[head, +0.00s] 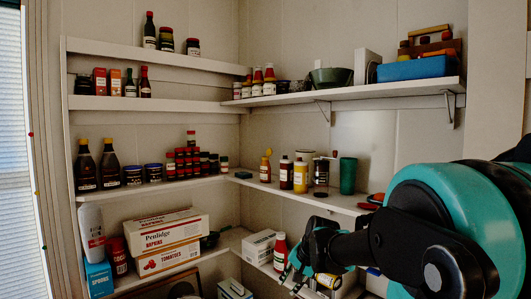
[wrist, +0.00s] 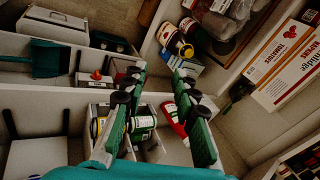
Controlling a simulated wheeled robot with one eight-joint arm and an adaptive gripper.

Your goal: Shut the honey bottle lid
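A small bottle that looks like the honey bottle (head: 265,172) stands on the right wall's middle shelf, near the corner, in the head view. Its top is yellow-orange, and a small piece sticks up above it, which looks like a raised lid. I cannot pick this bottle out in the wrist view. My gripper (head: 293,280) is below and right of it in the head view, near the lower shelf. In the wrist view my gripper (wrist: 160,75) has its fingers spread, with nothing held between them.
Beside the honey stand a dark bottle (head: 284,172), a yellow bottle (head: 300,177) and a green cup (head: 347,176). A red bottle (head: 280,252) stands close to my gripper on the lower shelf. The upper shelf (head: 345,91) overhangs.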

